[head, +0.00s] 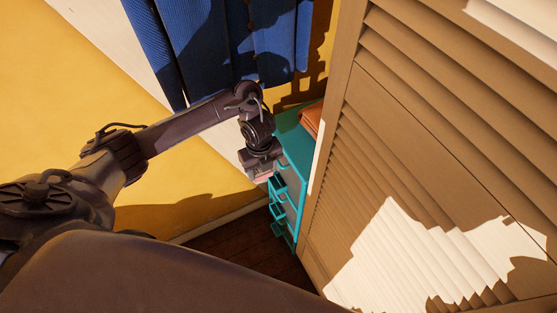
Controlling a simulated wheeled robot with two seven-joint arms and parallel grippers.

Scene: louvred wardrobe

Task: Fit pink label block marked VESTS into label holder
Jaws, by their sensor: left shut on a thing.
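My left gripper (262,170) is at the end of the arm from the left, pointing down beside the front of a teal drawer unit (292,150). It is shut on a small pink block (264,177), the label block, of which only a sliver shows at the fingertips. The VESTS lettering is not readable. The drawer fronts carry teal frames or handles (276,208). I cannot tell which of these is the label holder, nor whether the block touches the unit. My right gripper is not in view.
A tan louvred door (380,170) stands close on the right of the drawer unit. Blue hanging cloth (205,50) is above and behind. An orange-brown folded item (313,117) lies on top of the unit. Dark wooden floor (235,248) shows below, beside a yellow wall (185,195).

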